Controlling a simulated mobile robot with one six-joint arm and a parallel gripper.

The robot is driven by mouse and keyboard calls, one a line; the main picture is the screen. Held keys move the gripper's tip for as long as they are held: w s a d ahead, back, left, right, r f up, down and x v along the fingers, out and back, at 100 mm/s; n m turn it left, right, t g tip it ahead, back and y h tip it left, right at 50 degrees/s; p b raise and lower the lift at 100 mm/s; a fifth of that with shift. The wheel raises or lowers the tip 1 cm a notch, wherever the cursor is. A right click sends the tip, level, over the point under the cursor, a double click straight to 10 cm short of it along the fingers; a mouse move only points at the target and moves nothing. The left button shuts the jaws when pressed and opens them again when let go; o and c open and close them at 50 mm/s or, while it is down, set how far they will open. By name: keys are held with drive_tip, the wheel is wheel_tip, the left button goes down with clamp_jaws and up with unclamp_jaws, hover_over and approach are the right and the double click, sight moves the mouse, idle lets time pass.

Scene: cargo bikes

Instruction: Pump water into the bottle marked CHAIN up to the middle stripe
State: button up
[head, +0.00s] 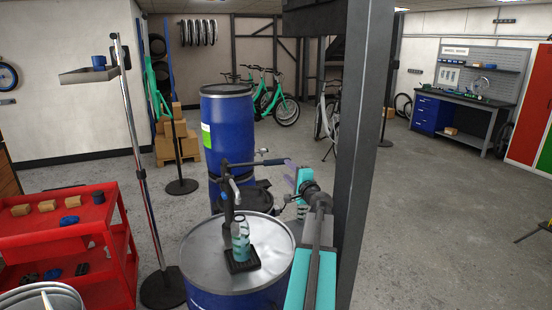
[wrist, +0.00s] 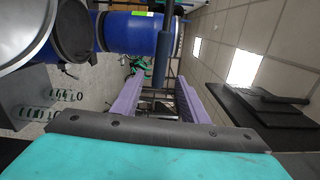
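A clear bottle with teal bands (head: 240,242) stands upright on a black drip tray (head: 243,262) on top of a blue drum (head: 235,298). Its marking and water level are too small to read. A dark hand pump (head: 228,205) rises behind it, its spout above the bottle. The pump lever ends in a dark blue grip (head: 272,162), which also shows in the wrist view (wrist: 162,60). My gripper (head: 288,164) is beside the grip end. In the wrist view, its purple fingers (wrist: 160,80) are apart with the grip between their tips; I cannot see contact.
A second blue drum (head: 228,130) stands behind. A grey post (head: 362,150) rises close to the right of my arm. A red cart (head: 75,235) and a pole stand with a small shelf (head: 90,75) are on the left.

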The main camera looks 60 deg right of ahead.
drive_tip(key=shift+d, duration=0.25)
drive_tip(key=p+x, duration=0.5)
drive_tip(key=x, duration=0.8)
drive_tip(key=shift+d, duration=0.15)
idle(0.5)
drive_tip(key=shift+w+f, duration=0.1)
drive_tip(key=shift+c, duration=0.4)
clamp_jaws()
